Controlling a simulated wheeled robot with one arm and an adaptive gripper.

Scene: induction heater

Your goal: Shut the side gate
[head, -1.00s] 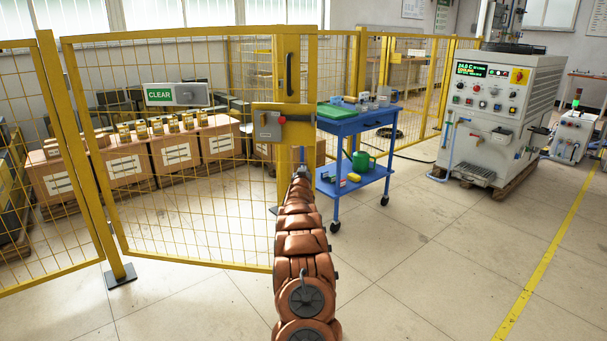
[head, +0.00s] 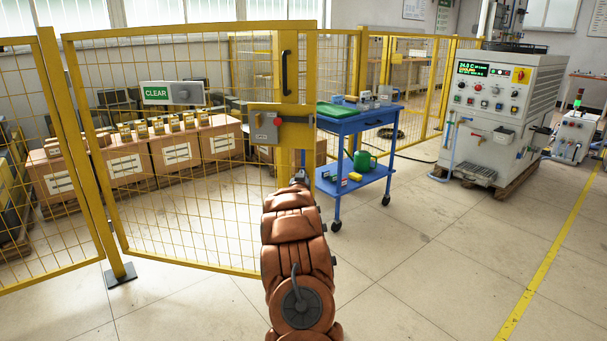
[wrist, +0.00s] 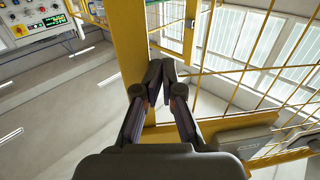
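The side gate (head: 190,265) is a yellow framed wire-mesh panel at left in the head view. Its wide right upright (head: 295,40) carries a dark handle (head: 287,72) and a grey box with a red knob (head: 264,127). This upright appears apart from the fence post (head: 360,75) further back, so the gate looks ajar. My gripper (head: 300,175) is low by the upright, beneath the box. In the wrist view my gripper (wrist: 161,70) has its fingertips together, close to a yellow upright (wrist: 130,45). I see nothing between them; contact is unclear.
A blue trolley (head: 345,126) with tools stands just right of the gate upright. A white heater cabinet (head: 505,105) stands at right. Boxes (head: 125,165) lie behind the mesh. The floor (head: 430,270) at front right is clear.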

